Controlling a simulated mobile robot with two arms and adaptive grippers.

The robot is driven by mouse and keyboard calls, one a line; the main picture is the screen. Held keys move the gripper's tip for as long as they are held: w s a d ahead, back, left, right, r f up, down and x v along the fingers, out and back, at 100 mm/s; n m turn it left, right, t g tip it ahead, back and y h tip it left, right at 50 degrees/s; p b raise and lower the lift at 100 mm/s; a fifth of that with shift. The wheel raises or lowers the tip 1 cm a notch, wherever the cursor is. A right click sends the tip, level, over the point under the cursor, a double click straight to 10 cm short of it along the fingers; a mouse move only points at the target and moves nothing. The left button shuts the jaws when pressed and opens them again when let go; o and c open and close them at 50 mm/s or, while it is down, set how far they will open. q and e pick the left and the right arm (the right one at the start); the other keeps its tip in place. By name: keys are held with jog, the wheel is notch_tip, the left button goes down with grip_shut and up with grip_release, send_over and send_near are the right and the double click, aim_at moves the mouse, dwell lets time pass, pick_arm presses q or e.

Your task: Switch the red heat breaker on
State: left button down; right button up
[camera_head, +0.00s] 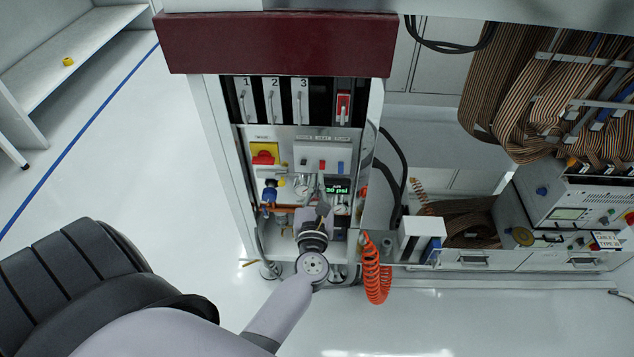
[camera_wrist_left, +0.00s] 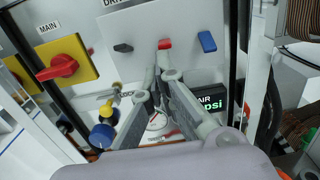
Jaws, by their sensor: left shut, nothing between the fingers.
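The red heat breaker (camera_wrist_left: 164,43) is a small red lever on a pale plate, between a black lever (camera_wrist_left: 123,47) and a blue lever (camera_wrist_left: 207,41). It also shows as a small red spot in the head view (camera_head: 322,165). I cannot tell its on or off position. My left gripper (camera_wrist_left: 160,76) is shut and empty, with its fingertips just below the red lever in the wrist view. I cannot tell whether they touch it. In the head view the left gripper (camera_head: 322,210) is in front of the cabinet's lower panel. My right gripper is not in view.
A red main switch on a yellow plate (camera_wrist_left: 67,62) sits to the left. A blue-knobbed valve (camera_wrist_left: 102,136), a gauge (camera_wrist_left: 156,122) and a green-lit air display (camera_head: 338,189) are below the breakers. An orange coiled hose (camera_head: 375,270) hangs at the right.

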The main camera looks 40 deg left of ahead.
pick_arm(q)
jog(key=shift+r, duration=0.1)
dwell(0.3)
jog(key=shift+s, duration=0.1)
dwell(1.4)
jog(key=v, duration=1.2)
